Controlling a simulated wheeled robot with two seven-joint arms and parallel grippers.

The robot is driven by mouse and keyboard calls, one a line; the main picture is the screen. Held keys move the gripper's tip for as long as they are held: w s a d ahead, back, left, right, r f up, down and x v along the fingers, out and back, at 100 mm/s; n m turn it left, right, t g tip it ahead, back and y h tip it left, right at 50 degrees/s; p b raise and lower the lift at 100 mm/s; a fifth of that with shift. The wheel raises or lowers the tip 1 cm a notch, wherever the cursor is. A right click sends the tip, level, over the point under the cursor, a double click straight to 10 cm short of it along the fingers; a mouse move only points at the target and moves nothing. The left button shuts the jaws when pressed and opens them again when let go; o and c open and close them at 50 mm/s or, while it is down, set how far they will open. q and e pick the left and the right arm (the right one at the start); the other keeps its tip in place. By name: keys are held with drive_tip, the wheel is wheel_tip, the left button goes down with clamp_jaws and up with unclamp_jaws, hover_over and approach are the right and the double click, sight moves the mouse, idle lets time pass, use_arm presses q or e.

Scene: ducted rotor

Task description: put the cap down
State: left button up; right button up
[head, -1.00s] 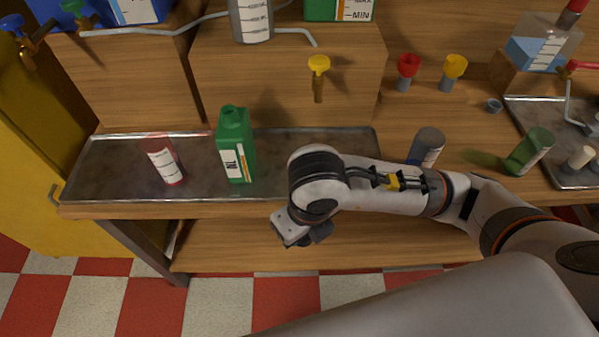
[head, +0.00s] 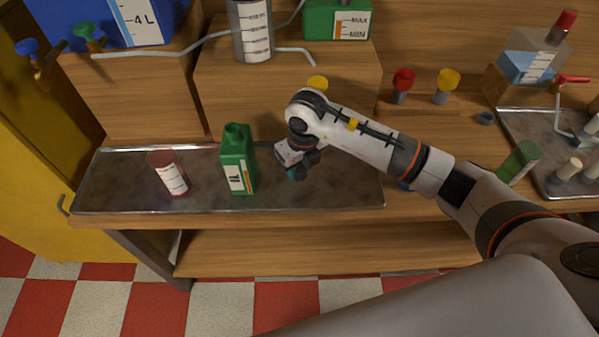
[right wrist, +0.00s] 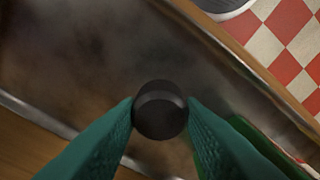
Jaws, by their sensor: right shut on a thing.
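My right gripper (head: 297,172) is over the metal tray (head: 340,190), to the right of the green oil bottle (head: 238,165). In the right wrist view its two teal fingers are shut on a dark round cap (right wrist: 160,110), with the tray's surface behind it. I cannot tell whether the cap touches the tray. In the head view the cap is hidden or too small to make out. The bottle's top shows no separate cap. My left gripper is not in view.
A red-tinted beaker (head: 169,174) stands at the tray's left. Wooden blocks (head: 290,90) rise behind the tray, carrying containers and pipes. A green cylinder (head: 519,162) and a second tray (head: 530,130) are at the right. The tray is bare right of my gripper.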

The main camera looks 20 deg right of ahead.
sight(300, 176)
wheel_tip(300, 176, down, 4)
drive_tip(key=shift+r+p, duration=0.1)
drive_tip(key=shift+p, duration=0.35)
drive_tip(key=shift+w+f+p, duration=0.1)
drive_tip(key=shift+f+p, duration=0.2)
drive_tip(key=shift+w+f, duration=0.1)
drive_tip(key=shift+f, duration=0.2)
drive_tip(key=o, duration=0.5)
drive_tip(key=shift+f, duration=0.15)
drive_tip(key=o, duration=0.5)
drive_tip(key=shift+c, duration=0.2)
